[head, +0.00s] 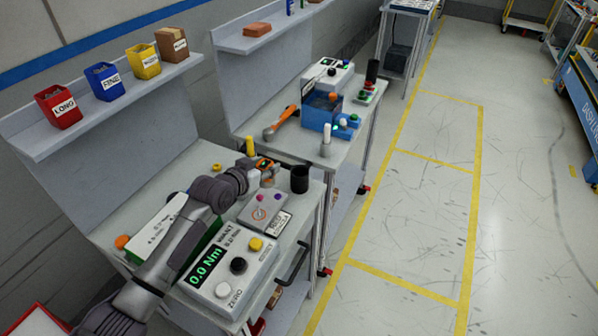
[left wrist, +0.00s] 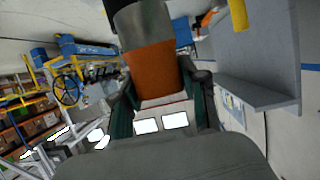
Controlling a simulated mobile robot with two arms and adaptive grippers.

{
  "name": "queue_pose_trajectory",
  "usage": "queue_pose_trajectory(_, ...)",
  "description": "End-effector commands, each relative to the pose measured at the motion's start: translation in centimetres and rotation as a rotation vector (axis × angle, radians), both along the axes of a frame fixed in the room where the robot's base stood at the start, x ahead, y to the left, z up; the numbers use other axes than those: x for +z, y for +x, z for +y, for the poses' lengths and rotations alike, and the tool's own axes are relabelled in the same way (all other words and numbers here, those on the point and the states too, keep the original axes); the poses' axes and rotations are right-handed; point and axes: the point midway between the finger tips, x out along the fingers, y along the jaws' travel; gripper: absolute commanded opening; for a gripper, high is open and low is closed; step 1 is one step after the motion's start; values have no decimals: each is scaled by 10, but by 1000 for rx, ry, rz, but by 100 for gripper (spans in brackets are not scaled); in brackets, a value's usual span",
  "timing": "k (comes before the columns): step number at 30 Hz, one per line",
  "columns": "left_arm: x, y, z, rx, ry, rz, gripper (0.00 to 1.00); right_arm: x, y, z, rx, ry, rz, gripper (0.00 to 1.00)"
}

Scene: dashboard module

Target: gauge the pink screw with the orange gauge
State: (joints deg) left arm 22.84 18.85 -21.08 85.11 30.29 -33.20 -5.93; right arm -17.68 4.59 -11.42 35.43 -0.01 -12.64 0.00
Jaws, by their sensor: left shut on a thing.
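My left gripper (head: 264,168) is above the workbench, near its far edge. It is shut on the orange gauge (left wrist: 150,70), which in the left wrist view sits between the fingers, with a grey and dark cylindrical part beyond its orange body. In the head view only a little orange of the gauge (head: 266,163) shows. Below the gripper, a small pink head (head: 261,197), seemingly the pink screw, sits on a grey box (head: 250,212). A purple head (head: 277,197) is beside it. The gauge is apart from both. My right gripper is out of view.
A torque meter (head: 228,275) reading 0.0 Nm stands at the bench's front. A black cup (head: 299,180) stands right of the gripper, and a yellow cylinder (head: 250,146) behind it. Labelled bins, including a red one (head: 59,108), line the shelf. A second bench stands behind.

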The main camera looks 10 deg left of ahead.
Motion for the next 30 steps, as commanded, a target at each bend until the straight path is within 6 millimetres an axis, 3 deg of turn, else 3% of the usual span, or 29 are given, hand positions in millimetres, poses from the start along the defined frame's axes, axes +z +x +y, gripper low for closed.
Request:
queue_pose_trajectory(3, 4, 8, 25, 25, -3, -2, 5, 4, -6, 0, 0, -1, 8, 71)
queue_pose_trajectory(6, 4, 11, 33, 33, -7, -3, 5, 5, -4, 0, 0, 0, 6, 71)
queue_pose_trajectory(15, 4, 11, 34, 33, -8, -2, 5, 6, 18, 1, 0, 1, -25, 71)
queue_pose_trajectory(22, 5, 10, 34, 36, -9, -2, 5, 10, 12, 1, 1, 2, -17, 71)
queue_pose_trajectory(30, -13, 10, 34, 35, -8, -1, 5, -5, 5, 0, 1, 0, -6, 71)
